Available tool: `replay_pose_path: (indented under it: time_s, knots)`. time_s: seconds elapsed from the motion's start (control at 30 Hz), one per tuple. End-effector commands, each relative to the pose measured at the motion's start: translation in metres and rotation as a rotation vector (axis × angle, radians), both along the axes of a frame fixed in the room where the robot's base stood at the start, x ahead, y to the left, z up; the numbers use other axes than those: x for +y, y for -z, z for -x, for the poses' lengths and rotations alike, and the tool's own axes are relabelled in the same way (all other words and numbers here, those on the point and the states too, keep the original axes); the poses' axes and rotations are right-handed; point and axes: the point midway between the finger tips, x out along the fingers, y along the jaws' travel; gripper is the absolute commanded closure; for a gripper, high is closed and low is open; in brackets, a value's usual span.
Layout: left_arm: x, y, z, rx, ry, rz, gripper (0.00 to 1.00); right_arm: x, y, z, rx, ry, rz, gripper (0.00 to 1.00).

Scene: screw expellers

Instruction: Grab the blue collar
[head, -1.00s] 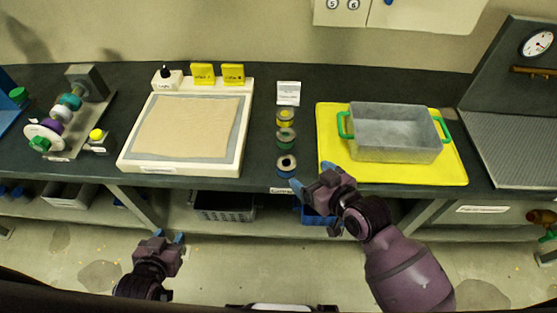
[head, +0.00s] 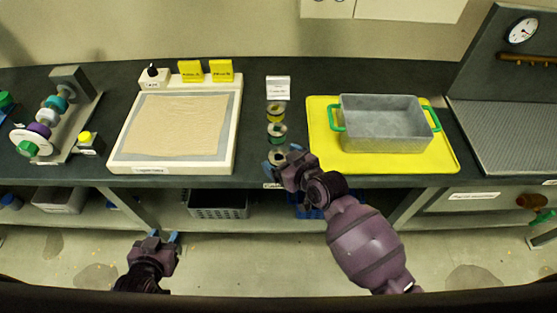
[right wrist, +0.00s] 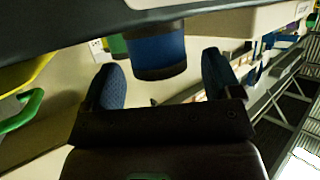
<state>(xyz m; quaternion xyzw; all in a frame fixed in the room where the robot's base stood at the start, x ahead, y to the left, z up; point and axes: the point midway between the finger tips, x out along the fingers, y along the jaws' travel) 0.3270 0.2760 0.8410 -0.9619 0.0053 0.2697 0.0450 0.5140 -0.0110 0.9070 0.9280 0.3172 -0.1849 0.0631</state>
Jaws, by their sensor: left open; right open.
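The blue collar (head: 277,156) is the nearest of three collars in a row on the dark bench, close to its front edge. In the head view it is partly hidden by my right gripper (head: 282,159). In the right wrist view the blue collar (right wrist: 158,52) stands between the two open fingertips (right wrist: 163,72), with a visible gap on each side; no contact shows. Behind it are the green collar (head: 276,132) and the yellow collar (head: 276,110). My left gripper (head: 164,239) is open and empty, low in front of the bench.
A grey bin with green handles (head: 385,130) stands on a yellow mat (head: 322,122) right of the collars. A framed sand-coloured pad (head: 180,125) lies to the left. A white label stand (head: 278,88) is behind the collars. A shaft stand (head: 85,120) is far left.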

Motion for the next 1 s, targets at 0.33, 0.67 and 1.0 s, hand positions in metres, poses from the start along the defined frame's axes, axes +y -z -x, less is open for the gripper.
replay_pose_path:
  time_s: [0.33, 0.67, 1.0]
  knots:
    - [0.0, 0.0, -0.002, -0.004, 0.001, -0.002, 0.57, 0.012, 0.008, -0.016, 0.0, 0.001, 0.0, 0.16]
    - [0.001, 0.0, -0.002, -0.004, 0.001, -0.002, 0.57, 0.012, 0.008, -0.016, 0.0, 0.0, 0.0, 0.44]
    - [0.001, 0.0, 0.0, -0.001, 0.001, -0.002, 0.57, 0.012, 0.007, -0.016, -0.002, 0.0, -0.001, 0.75]
